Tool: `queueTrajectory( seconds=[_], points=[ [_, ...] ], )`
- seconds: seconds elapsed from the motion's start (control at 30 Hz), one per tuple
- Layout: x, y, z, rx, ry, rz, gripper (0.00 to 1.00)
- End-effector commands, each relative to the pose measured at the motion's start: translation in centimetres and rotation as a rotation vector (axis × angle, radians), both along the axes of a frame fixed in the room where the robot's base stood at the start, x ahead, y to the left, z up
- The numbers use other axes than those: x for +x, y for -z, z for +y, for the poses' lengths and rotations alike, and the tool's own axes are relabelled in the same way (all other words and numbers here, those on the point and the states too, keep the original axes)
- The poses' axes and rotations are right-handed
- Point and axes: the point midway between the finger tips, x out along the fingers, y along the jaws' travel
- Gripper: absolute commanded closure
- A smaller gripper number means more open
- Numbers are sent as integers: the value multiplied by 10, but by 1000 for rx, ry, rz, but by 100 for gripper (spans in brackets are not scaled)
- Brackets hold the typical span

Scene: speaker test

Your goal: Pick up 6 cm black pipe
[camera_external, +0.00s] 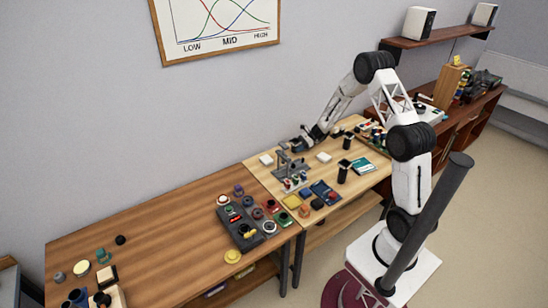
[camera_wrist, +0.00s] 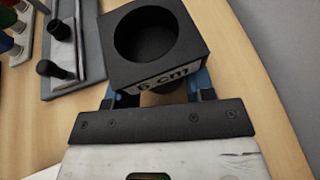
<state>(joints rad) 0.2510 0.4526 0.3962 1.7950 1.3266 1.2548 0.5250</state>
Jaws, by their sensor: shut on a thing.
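The 6 cm black pipe (camera_wrist: 160,78) is a dark block with a wide round hole in its top and "6 cm" on the side facing the camera. It fills the upper middle of the wrist view. My gripper (camera_wrist: 158,92) is shut on it, with a blue-edged finger at each side. In the external view my gripper (camera_external: 300,144) is low over the back of the light wood table (camera_external: 262,178). The pipe is too small to make out there, and whether its underside touches the table is hidden.
A grey stand (camera_wrist: 88,72) with black-knobbed parts is close left of the pipe. Two upright black cylinders (camera_external: 343,173) and coloured trays (camera_external: 321,189) are on the table. A grey control box (camera_external: 240,228) sits on the darker table at left.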

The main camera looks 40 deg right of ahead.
Motion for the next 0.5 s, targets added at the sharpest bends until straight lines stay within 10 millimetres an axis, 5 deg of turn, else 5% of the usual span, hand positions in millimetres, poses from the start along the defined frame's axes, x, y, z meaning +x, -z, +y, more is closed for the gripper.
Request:
queueTrajectory(
  seconds=[0.3,0.5],
  points=[
    [-1,-32,0,0,0,-1,74],
    [-35,-33,1,0,1,2,74]
  ],
)
